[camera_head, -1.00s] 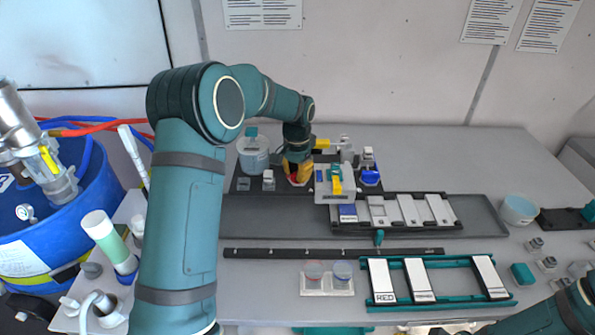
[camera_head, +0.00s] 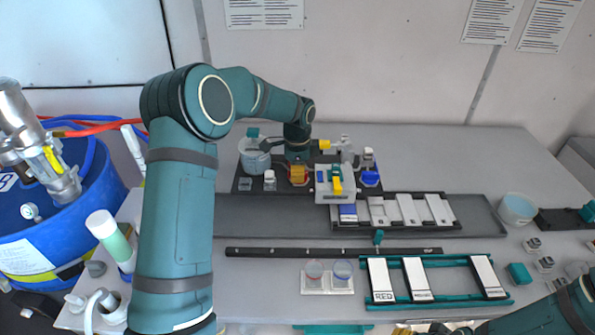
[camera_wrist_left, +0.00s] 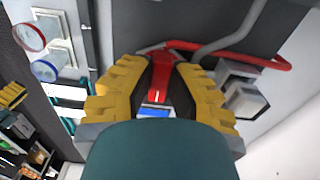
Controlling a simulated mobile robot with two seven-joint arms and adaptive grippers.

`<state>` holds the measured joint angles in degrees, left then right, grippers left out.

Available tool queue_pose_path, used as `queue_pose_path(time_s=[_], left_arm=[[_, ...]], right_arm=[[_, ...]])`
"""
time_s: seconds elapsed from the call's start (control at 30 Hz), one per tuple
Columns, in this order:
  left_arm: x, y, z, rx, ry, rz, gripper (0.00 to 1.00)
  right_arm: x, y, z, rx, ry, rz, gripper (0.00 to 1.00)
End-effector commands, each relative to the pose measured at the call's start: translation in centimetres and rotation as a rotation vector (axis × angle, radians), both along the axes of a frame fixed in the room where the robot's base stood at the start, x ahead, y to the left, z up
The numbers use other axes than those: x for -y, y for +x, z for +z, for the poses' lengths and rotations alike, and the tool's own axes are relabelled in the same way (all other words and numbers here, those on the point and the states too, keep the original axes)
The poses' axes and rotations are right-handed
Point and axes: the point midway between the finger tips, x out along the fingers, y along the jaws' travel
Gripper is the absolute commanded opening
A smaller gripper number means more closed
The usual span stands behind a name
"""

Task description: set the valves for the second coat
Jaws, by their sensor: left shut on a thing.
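My left gripper (camera_head: 298,175) reaches down onto the dark board at the back of the bench. In the left wrist view its yellow fingers (camera_wrist_left: 157,75) are shut around a red lever (camera_wrist_left: 158,70). A grey box with a yellow lever (camera_head: 336,185) stands just right of the gripper. A blue-based fitting (camera_head: 370,177) is right of that box. Another yellow part (camera_head: 323,145) is behind. The gripper hides most of the red lever in the head view. My right gripper (camera_head: 403,330) is cut off at the bottom edge, so its fingers cannot be judged.
A clear jar (camera_head: 254,155) stands left of the gripper. A dark rack with pale cards (camera_head: 408,208) and a teal rack (camera_head: 395,299) lie in front. A dish holder (camera_head: 327,287) is beside the teal rack. A blue drum (camera_head: 40,235) stands at left. Bench at back right is clear.

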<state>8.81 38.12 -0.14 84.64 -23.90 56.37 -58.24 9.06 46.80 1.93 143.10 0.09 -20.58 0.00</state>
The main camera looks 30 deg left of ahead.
Motion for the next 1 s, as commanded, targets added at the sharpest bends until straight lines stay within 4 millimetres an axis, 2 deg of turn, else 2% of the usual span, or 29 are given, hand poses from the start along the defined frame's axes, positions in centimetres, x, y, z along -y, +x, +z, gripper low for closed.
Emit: queue_pose_path(time_s=[0.63, 0.67, 0.7, 0.73, 1.0], left_arm=[[0.04, -0.12, -0.25, -0.006, -0.001, -0.046, 0.0], [0.03, -0.13, -0.25, -0.006, -0.001, -0.046, 0.29], [0.04, -0.12, -0.23, -0.006, -0.001, -0.046, 0.43], [0.03, -0.1, -0.21, -0.005, 0.0, -0.046, 0.47], [0.0, -0.03, -0.07, -0.002, 0.0, -0.045, 0.47]], right_arm=[[0.0, 0.01, 0.08, 0.0, 0.0, 0.0, 0.48], [0.0, 0.01, 0.08, 0.0, 0.0, 0.0, 0.48], [0.0, 0.01, 0.08, 0.0, 0.0, 0.0, 0.48], [0.0, 0.01, 0.09, 0.0, 0.0, 0.0, 0.48], [0.0, 0.01, 0.1, 0.0, 0.0, 0.0, 0.48]])
